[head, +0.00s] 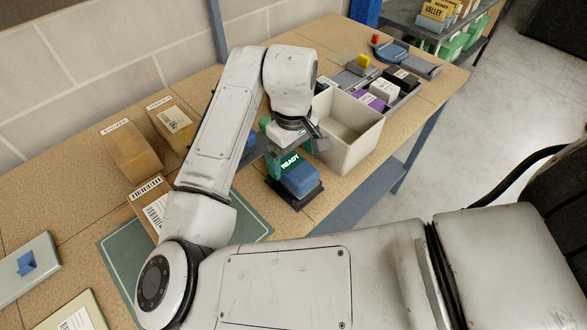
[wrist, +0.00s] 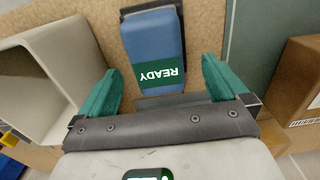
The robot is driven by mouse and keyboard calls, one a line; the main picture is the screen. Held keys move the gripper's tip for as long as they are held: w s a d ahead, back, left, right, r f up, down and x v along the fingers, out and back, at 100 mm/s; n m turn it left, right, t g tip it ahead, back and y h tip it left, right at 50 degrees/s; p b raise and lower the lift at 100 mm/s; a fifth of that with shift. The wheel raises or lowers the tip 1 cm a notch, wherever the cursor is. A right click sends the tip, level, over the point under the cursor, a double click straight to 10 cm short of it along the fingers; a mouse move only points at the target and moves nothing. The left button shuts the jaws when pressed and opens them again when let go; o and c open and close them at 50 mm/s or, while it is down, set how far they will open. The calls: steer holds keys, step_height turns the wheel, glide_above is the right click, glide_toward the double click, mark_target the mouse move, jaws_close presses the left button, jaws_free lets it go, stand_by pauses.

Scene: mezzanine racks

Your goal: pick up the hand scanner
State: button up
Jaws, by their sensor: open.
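A blue, rounded block with a green band reading READY, which looks like the hand scanner (head: 302,181), sits on a dark flat base on the workbench. In the wrist view the scanner (wrist: 153,38) lies straight ahead between my fingers, its band facing me. My gripper (wrist: 160,72) is open, with one teal finger on each side of the band's line and nothing held. In the head view my gripper (head: 288,150) is just behind and above the scanner, partly hidden by my arm. I cannot tell whether the fingers touch it.
A cream open bin (head: 364,142) stands close to the right of the scanner. Cardboard boxes (head: 131,153) stand to the left, with a green mat (head: 122,262) in front. A tray with small boxes (head: 405,80) lies beyond the bin. The bench's front edge is near.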

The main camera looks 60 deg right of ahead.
mark_target(294, 165)
steer(key=shift+d+f+p, duration=0.2)
steer(key=shift+f+p, duration=0.35)
steer(key=shift+f, duration=2.4)
steer(key=shift+f, duration=0.2)
steer(key=c, duration=1.2)
